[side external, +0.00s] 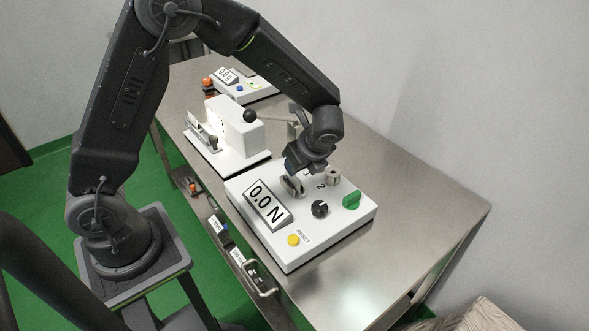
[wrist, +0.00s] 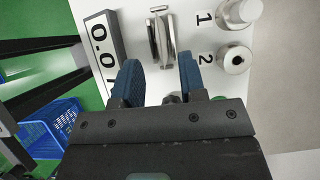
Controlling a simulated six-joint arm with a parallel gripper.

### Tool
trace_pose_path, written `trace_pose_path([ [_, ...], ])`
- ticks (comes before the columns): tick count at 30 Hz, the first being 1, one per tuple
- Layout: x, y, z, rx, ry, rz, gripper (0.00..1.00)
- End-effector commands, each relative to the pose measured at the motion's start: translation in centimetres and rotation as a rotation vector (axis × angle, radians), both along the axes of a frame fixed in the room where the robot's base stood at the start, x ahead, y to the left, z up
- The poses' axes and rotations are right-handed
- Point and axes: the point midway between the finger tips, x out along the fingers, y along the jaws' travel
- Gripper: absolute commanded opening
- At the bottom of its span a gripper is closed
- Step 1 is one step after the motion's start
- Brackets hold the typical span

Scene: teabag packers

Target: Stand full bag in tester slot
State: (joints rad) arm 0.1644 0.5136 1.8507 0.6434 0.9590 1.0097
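The tester (side external: 335,231) is a white box with a tilted "0.0 N" display (side external: 267,206), a black knob, a green switch and a yellow reset button. Its upright metal slot (wrist: 161,40) stands beside the display and also shows in the side view (side external: 292,186). My gripper (wrist: 158,70) is over the tester, its two blue fingers apart, just short of the metal slot in the wrist view. White panel shows between the fingers, and I see nothing held there. I cannot make out a full bag in either view; whether one stands within the slot cannot be told.
Metal posts (wrist: 235,59) marked 1 and 2 stand right of the slot. A white machine with a black ball lever (side external: 250,116) and another display unit (side external: 245,86) stand farther back. The steel table (side external: 420,195) is clear at right. A blue crate (wrist: 48,128) sits below.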

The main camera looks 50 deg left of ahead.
Motion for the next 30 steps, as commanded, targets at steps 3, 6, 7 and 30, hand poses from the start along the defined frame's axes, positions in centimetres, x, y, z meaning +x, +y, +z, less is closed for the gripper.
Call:
trace_pose_path([
  [3, 0.0, -1.4, 2.4, -0.001, -0.005, -0.002, 0.38],
  [6, 0.0, -2.2, 3.9, -0.001, -0.003, -0.002, 0.38],
  [7, -0.1, -2.5, 4.3, -0.001, -0.003, -0.001, 0.38],
  [30, -12.4, -2.2, 17.2, -0.465, -0.552, 0.885, 0.38],
])
